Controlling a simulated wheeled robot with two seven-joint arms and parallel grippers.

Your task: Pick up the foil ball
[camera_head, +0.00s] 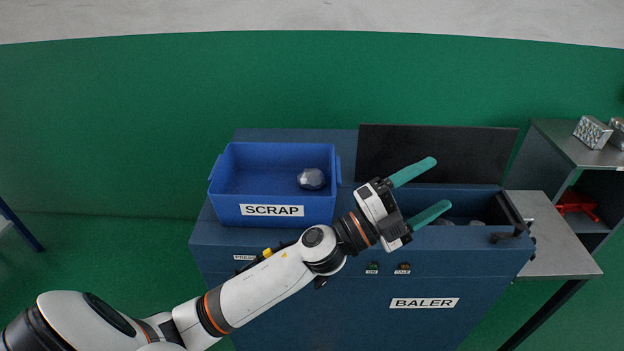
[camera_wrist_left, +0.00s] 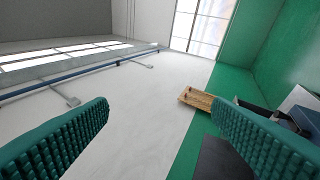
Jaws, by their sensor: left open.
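A grey foil ball (camera_head: 311,179) lies inside the blue bin (camera_head: 286,212) labelled SCRAP, toward its right side. The bin stands on top of the dark blue baler (camera_head: 350,290). My left gripper (camera_head: 433,183) has green fingers spread wide apart with nothing between them. It is to the right of the bin, over the baler's open top, and points away from the foil ball. In the left wrist view both ridged fingers (camera_wrist_left: 158,140) show, apart and empty. The foil ball is not in the left wrist view. My right gripper is in neither view.
The baler's black lid (camera_head: 436,150) stands raised behind its open chamber, where grey lumps partly show. A metal side table (camera_head: 550,245) adjoins the baler on the right. A shelf (camera_head: 570,145) at far right holds foil blocks (camera_head: 592,132) and a red object (camera_head: 577,203).

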